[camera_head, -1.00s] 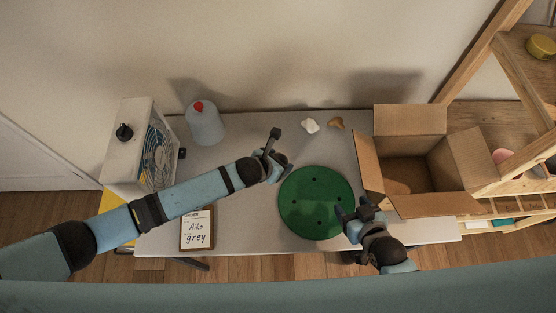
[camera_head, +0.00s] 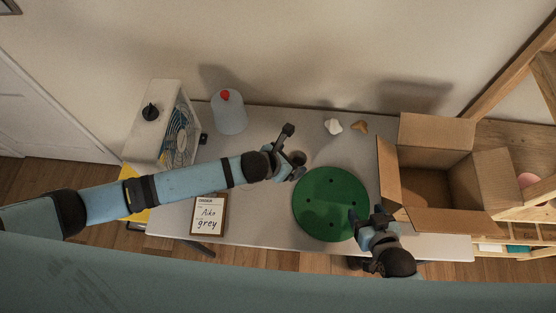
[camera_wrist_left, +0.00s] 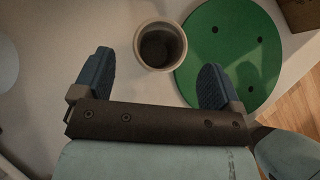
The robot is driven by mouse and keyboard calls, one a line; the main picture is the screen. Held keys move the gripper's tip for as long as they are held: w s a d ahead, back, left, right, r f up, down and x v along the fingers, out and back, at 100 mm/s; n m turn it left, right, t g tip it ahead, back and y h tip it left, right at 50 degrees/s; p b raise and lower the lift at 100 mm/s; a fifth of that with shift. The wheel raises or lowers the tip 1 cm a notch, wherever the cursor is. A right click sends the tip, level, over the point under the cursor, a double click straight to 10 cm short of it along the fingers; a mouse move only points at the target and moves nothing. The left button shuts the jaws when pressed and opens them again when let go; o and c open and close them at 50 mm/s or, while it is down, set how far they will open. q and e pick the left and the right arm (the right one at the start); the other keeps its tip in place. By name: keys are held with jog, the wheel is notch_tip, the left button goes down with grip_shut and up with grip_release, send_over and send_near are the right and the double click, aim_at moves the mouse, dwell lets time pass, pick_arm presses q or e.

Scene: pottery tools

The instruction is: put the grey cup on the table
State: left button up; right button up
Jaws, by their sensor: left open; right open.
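The grey cup (camera_wrist_left: 160,46) stands upright and empty on the table, close to the left edge of the green disc, in the left wrist view. In the head view the cup (camera_head: 299,157) is mostly hidden by my left gripper. My left gripper (camera_head: 291,152) is open. In the left wrist view its two blue fingers (camera_wrist_left: 156,76) are spread wide, with the cup just ahead of the gap between them; I see no contact. My right gripper (camera_head: 366,214) is open and empty over the right edge of the green disc.
The table's front middle is clear.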

pick_arm(q)
jog(key=s+r+n+t+h, duration=0.15)
jog(key=s+r+n, duration=0.5)
jog(key=n, duration=0.65)
jog(key=s+a+f+n+t+y, duration=0.1)
jog(key=s+a+f+n, duration=0.1)
jog(key=a+n, duration=0.4)
jog(key=s+a+f+n+t+y, duration=0.1)
jog(key=s+a+n+y, duration=0.1)
jog(key=a+n, duration=0.5)
jog(key=s+a+f+n+t+y, duration=0.1)
jog(key=a+n, duration=0.5)
jog(key=n, duration=1)
jog(key=s+f+y, duration=0.1)
jog(key=s, duration=0.1)
jog(key=shift+s+a+f, duration=0.25)
jog(key=shift+s+f, duration=0.1)
